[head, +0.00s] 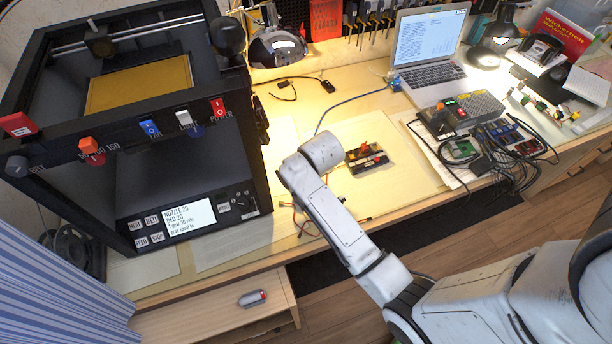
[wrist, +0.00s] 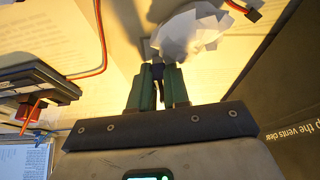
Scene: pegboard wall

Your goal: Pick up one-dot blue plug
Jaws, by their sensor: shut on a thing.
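My gripper (wrist: 158,72) shows in the wrist view, with two green fingers close together around a small dark piece (wrist: 158,88). Its dots and colour cannot be made out, so I cannot tell if it is the one-dot blue plug. A pale crumpled-looking thing (wrist: 190,34) lies just beyond the fingertips. In the head view my arm hides the gripper. No one-dot blue plug can be clearly picked out in either view.
A black block with orange and red parts (head: 366,158) sits on the bench right of my arm; it also shows in the wrist view (wrist: 38,84). A black printer (head: 180,170) stands left. A laptop (head: 430,50) and tangled cables (head: 505,165) are right. A red wire (wrist: 100,55) lies nearby.

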